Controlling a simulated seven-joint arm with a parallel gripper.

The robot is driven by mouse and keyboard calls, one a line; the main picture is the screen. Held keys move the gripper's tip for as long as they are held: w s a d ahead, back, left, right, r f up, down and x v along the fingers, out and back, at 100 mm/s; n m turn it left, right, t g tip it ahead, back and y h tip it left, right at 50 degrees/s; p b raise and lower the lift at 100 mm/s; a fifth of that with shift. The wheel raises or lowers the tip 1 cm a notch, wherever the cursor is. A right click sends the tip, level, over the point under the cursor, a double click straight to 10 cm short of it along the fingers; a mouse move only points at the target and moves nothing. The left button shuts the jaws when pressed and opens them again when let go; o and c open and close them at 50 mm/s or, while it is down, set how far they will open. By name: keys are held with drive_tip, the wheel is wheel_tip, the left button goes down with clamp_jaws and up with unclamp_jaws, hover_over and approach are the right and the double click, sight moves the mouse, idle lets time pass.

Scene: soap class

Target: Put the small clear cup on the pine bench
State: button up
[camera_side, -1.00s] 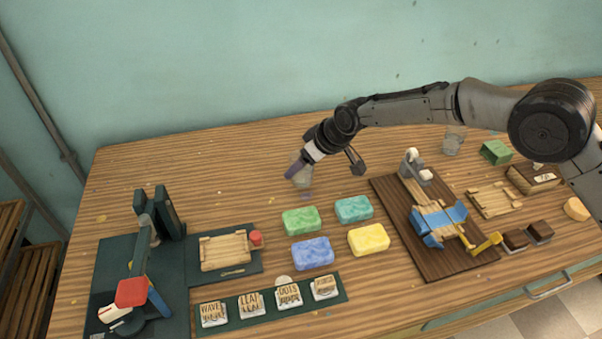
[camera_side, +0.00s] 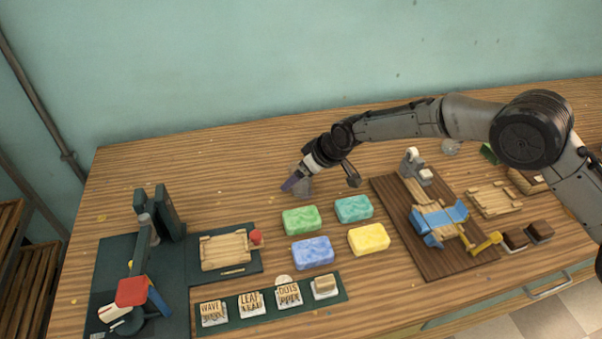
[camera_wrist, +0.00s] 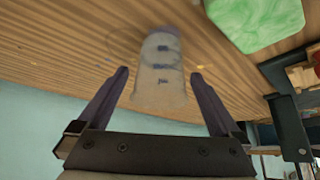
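The small clear cup (camera_side: 305,188) is at my gripper's fingertips, over the back middle of the striped wooden table; contact with the table is unclear. In the wrist view the clear cup (camera_wrist: 160,75), with small dark marks, lies between the two fingers. My gripper (camera_side: 292,184) is open around it; in the wrist view a gap shows between each finger of the gripper (camera_wrist: 159,74) and the cup. Two pale pine slatted pieces are in view: one at the right (camera_side: 495,199) and one on the dark green mat (camera_side: 225,250). I cannot tell which is the pine bench.
Green (camera_side: 301,220), teal (camera_side: 353,209), blue (camera_side: 312,252) and yellow (camera_side: 369,239) soaps lie in front of the gripper. A dark board (camera_side: 400,220) holds a blue tool. A second clear vessel (camera_side: 450,147) stands at the back right. The table's back left is clear.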

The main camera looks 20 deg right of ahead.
drive_tip(key=shift+r, duration=0.35)
drive_tip(key=s+d+r+m, duration=0.1)
drive_tip(key=s+d+r, duration=0.55)
drive_tip(key=r, duration=0.35)
drive_tip(key=s+d+r+m, duration=0.1)
drive_tip(key=s+d+r, duration=0.4)
drive_tip(key=d+r, duration=0.35)
drive_tip(key=s+d+r+m+h, duration=0.1)
drive_tip(key=s+d+r, duration=0.2)
drive_tip(key=s+d, duration=0.15)
drive_tip(key=s+d+r+h, duration=0.1)
drive_tip(key=s+d+r, duration=0.25)
drive_tip(key=s, duration=0.25)
drive_tip(key=s+d+f+m, duration=0.1)
drive_tip(key=s+d, duration=0.4)
drive_tip(key=s, duration=0.6)
drive_tip(key=s+d+f+m+h, duration=0.1)
drive_tip(key=s+d+f+m, duration=0.1)
drive_tip(key=s+d, duration=0.4)
drive_tip(key=s+f, duration=0.1)
drive_tip(key=s, duration=0.3)
drive_tip(key=shift+s+m+h, duration=0.3)
drive_tip(key=shift+s, duration=0.05)
